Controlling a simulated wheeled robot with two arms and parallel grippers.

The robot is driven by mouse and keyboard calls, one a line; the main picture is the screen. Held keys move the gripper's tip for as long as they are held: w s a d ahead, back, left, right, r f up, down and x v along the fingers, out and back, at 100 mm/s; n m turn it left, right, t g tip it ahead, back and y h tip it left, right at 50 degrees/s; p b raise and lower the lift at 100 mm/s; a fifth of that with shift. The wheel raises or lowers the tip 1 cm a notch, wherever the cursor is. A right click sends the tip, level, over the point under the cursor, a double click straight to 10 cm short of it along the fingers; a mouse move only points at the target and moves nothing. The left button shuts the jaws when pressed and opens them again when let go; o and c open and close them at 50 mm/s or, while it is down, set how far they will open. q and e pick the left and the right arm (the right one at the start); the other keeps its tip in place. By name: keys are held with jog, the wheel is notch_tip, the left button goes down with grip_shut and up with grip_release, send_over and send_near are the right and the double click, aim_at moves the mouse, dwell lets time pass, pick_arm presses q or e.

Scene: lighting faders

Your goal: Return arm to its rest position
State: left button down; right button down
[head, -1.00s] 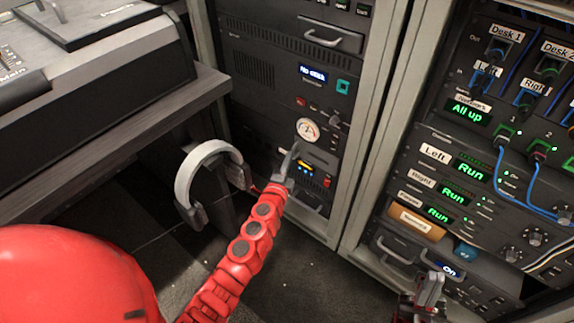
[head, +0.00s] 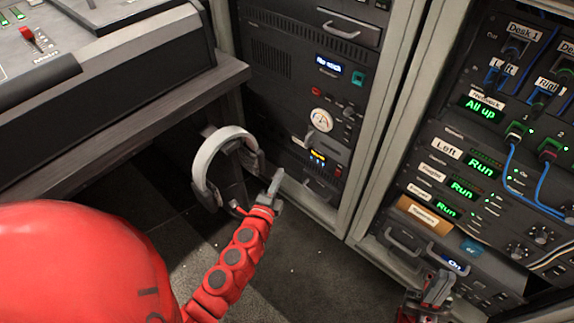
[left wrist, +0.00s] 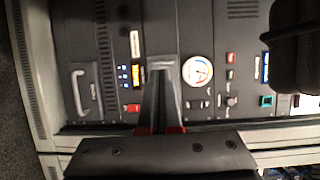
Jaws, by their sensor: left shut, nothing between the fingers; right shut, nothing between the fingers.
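My left gripper (head: 276,187) is at the end of the red arm in the middle of the head view. It is shut and empty, in front of the lower part of the left rack (head: 345,140). In the left wrist view its closed fingers (left wrist: 160,72) show against the rack panel, between a small display and a round gauge (left wrist: 198,72). I cannot tell exactly how far the fingertips are from the panel. My right gripper (head: 438,288) is low at the right of the head view, near the right rack's lower drawers. It is shut and empty.
White headphones (head: 203,172) hang by the desk's edge, just left of my left gripper. The desk (head: 120,115) with a fader console fills the upper left. The right rack (head: 405,185) has blue cables and green displays. Dark floor (head: 310,265) is open between my arms.

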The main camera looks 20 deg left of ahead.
pick_arm(q)
jog(key=shift+s, duration=0.4)
